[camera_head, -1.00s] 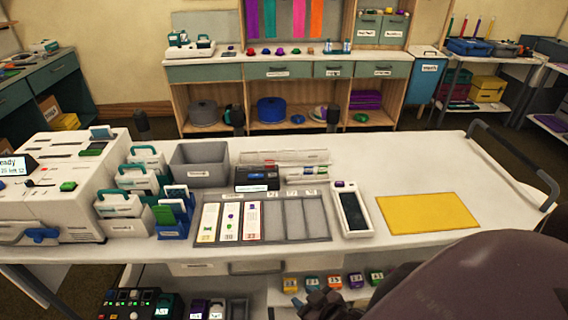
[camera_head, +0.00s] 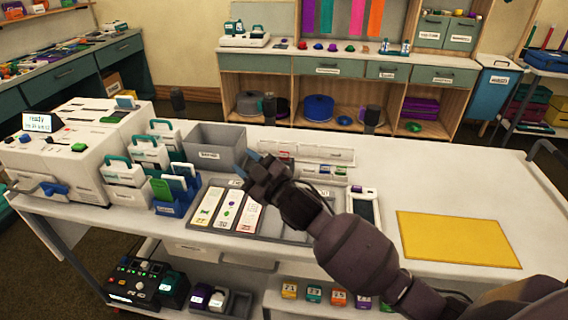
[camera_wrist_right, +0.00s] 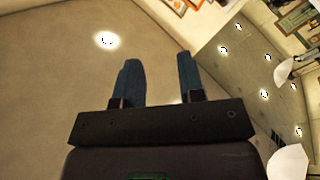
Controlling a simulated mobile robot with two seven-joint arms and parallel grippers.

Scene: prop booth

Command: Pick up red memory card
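I cannot make out a clear red memory card. A small red-orange piece (camera_head: 338,298) stands in a row of coloured numbered pieces on the lower shelf; whether it is a memory card is too small to tell. Red specks also show in the clear rack (camera_head: 338,154) behind my gripper. My right gripper (camera_head: 252,166) is above the bench, over the back of the grey card tray, and hides part of it. In the right wrist view its two blue fingers (camera_wrist_right: 160,80) are apart with nothing between them. My left gripper is out of view.
A white machine (camera_head: 85,150) stands at the left. White card holders, a blue holder (camera_head: 176,205) and a grey bin (camera_head: 215,137) stand beside the tray. A yellow mat (camera_head: 455,240) lies at the right, with bare bench behind it. A black control box (camera_head: 130,285) is below.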

